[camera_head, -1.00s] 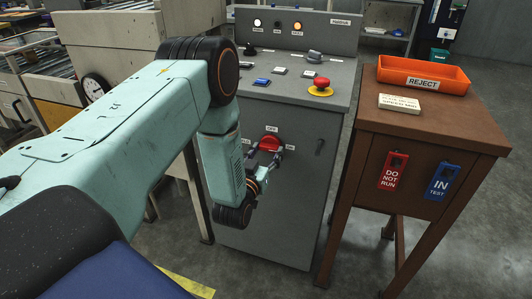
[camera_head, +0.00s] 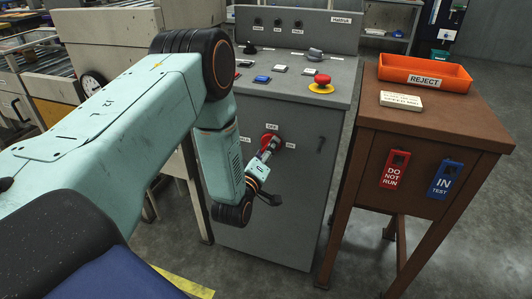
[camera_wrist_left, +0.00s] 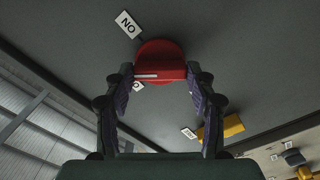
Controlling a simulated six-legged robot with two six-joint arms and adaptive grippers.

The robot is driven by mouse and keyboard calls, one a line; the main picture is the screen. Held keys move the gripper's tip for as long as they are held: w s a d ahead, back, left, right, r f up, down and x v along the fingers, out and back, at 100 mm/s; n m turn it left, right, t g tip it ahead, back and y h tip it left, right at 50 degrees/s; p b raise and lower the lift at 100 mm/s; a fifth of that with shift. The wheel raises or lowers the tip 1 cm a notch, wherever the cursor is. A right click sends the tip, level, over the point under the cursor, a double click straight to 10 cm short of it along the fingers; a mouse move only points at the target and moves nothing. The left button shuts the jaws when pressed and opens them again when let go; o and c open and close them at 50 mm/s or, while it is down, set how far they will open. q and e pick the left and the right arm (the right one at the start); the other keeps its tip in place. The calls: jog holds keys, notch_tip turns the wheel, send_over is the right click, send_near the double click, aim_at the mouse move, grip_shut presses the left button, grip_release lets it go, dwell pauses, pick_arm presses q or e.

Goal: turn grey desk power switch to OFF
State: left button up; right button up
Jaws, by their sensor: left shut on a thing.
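The red rotary power switch (camera_head: 270,141) is on the front panel of the grey desk (camera_head: 305,190). An OFF label (camera_head: 271,127) sits above it and an ON label (camera_head: 291,146) to its right. My left gripper (camera_head: 268,151) is at the switch with its fingers turned and tilted. In the left wrist view its fingers (camera_wrist_left: 160,87) are on both sides of the red knob (camera_wrist_left: 162,58), shut on it. The knob's white line points left, near a small, partly hidden label (camera_wrist_left: 137,86); the ON label (camera_wrist_left: 127,24) is above it. My right gripper is out of view.
The desk top carries a red emergency button (camera_head: 321,79) on a yellow base and several knobs and buttons. The lamps (camera_head: 277,22) on its back panel are dark. A brown stand (camera_head: 440,135) with an orange reject tray (camera_head: 424,89) stands close on the right.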

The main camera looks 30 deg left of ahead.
pick_arm(q)
jog(key=shift+d+n+b, duration=0.1)
jog(key=shift+n+b, duration=1.1)
jog(key=shift+n, duration=2.4)
jog(key=o, duration=1.2)
jog(key=shift+c, duration=0.2)
jog(key=v, duration=1.2)
